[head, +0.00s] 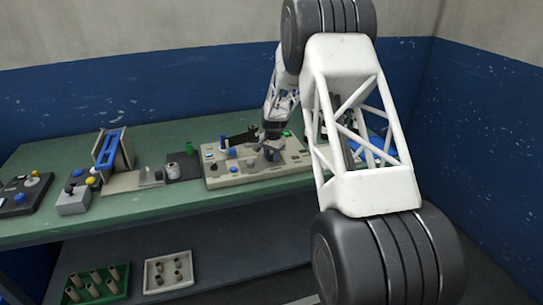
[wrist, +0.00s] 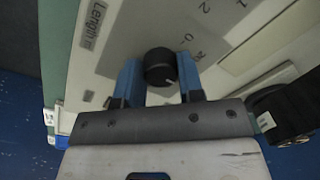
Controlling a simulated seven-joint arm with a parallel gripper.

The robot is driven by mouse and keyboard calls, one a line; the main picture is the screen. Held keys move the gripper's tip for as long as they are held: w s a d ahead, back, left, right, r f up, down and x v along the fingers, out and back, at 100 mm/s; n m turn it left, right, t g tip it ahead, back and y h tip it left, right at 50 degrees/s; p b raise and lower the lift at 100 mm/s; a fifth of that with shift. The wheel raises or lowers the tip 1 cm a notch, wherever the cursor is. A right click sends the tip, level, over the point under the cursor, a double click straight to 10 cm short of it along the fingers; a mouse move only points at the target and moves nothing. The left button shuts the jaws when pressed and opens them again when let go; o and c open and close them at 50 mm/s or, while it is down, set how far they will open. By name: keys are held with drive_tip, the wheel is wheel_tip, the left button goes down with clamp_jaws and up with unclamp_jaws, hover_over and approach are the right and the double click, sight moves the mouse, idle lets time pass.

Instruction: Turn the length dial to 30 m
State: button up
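The length dial (wrist: 160,67) is a round black knob with a short white pointer line, which points toward the lower right in the wrist view. It sits on a pale panel (wrist: 84,62) printed "Length", with numbers around the knob, partly cut off or upside down. My gripper (wrist: 160,76) has its two blue fingers on either side of the dial, very close to it. I cannot tell whether both fingers press on it. In the head view my gripper (head: 272,134) is low over the beige machine base (head: 240,179); the dial cannot be made out there.
A green-topped bench (head: 150,207) carries the machine. A blue frame (head: 108,148), a grey box with a yellow button (head: 74,201) and a dark control box (head: 22,195) stand to the left. Green (head: 122,284) and white (head: 148,284) trays of rolls lie on the shelf below.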

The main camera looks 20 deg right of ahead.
sight(272, 156)
drive_tip(key=o, duration=0.4)
drive_tip(key=shift+o, duration=0.2)
drive_tip(key=shift+s+d+r, duration=0.1)
drive_tip(key=shift+r, duration=1.8)
drive_tip(key=shift+s+d+r, duration=0.1)
drive_tip(key=shift+r, duration=1.9)
drive_tip(key=shift+a+r, duration=0.1)
